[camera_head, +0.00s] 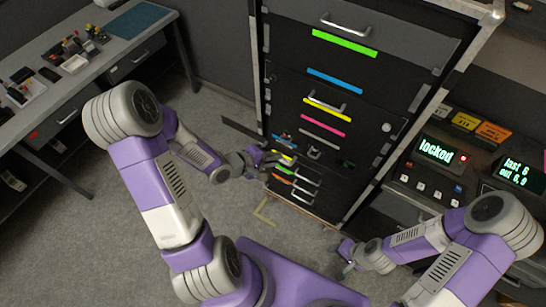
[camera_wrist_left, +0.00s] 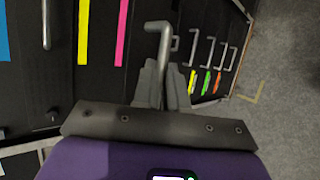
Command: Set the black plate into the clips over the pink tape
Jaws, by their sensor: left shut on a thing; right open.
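The black plate (camera_head: 241,129) shows in the head view as a dark flat strip, one end jutting left past the tall black cabinet. Its other end merges with the dark cabinet front. My left gripper (camera_head: 271,159) is shut at the lower cabinet front. In the left wrist view its fingers (camera_wrist_left: 164,90) close on a silver handle, which seems to belong to the plate. The pink tape (camera_head: 322,125) runs across the cabinet above the gripper and also shows in the left wrist view (camera_wrist_left: 121,28). I cannot make out the clips clearly. My right gripper (camera_head: 346,256) is open, low at the cabinet's right.
Small drawers with silver handles (camera_head: 305,180) lie right beside and below my left gripper. Yellow tape (camera_head: 327,110) runs above the pink. A console (camera_head: 440,152) reading "locked" stands at the right. A workbench (camera_head: 125,22) stands at the left, with open floor between.

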